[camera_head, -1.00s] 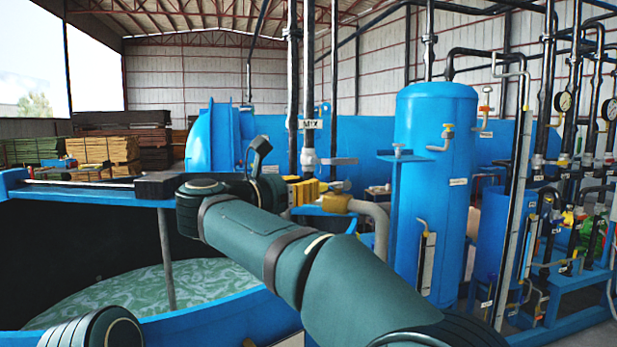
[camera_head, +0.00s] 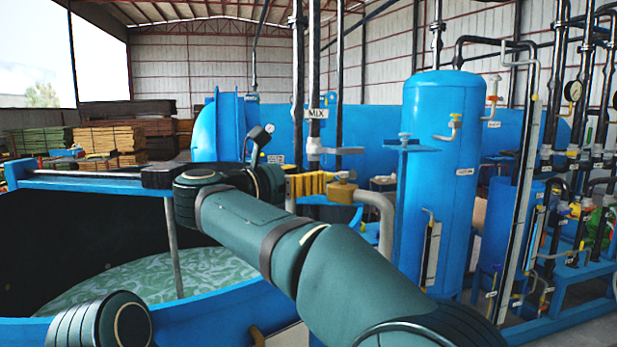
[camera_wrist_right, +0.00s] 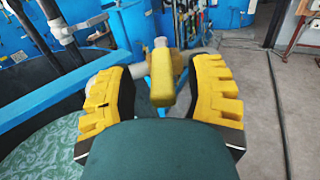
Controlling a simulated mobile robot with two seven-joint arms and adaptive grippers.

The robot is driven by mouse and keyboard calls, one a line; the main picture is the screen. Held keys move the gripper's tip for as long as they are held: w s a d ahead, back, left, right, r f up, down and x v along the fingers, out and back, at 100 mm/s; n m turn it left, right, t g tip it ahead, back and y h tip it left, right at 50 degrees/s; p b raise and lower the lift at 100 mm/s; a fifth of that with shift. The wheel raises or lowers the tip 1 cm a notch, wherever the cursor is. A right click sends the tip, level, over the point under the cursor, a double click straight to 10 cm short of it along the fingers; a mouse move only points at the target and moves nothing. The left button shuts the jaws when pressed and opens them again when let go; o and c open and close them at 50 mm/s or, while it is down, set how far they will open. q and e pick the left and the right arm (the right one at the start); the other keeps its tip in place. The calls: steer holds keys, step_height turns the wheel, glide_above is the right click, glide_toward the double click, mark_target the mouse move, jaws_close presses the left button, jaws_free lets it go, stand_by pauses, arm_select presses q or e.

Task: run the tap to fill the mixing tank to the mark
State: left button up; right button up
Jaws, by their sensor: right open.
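The mixing tank is the large open blue tank (camera_head: 215,318) at the left of the head view. Pale green liquid (camera_head: 196,268) lies well below its rim. I cannot make out a fill mark. A tap with a yellow handle (camera_head: 341,190) sits on a grey bent pipe (camera_head: 385,222) right of the tank. My right gripper (camera_head: 310,184) is at the tap, its yellow fingers partly hidden by my arm. In the right wrist view, the yellow handle (camera_wrist_right: 168,82) stands between the open fingers, with gaps on both sides. My left gripper is out of view.
A pipe labelled MIX (camera_head: 316,113) with a grey lever comes down behind my right gripper. A tall blue cylinder (camera_head: 440,165) stands right of the tap. Pipes and gauges (camera_head: 573,90) crowd the far right. Grey floor shows free right of the tap in the wrist view.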

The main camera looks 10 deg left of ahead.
steer(key=v, duration=1)
steer(key=shift+s+a, duration=0.2)
steer(key=shift+s, duration=0.1)
stand_by(0.8)
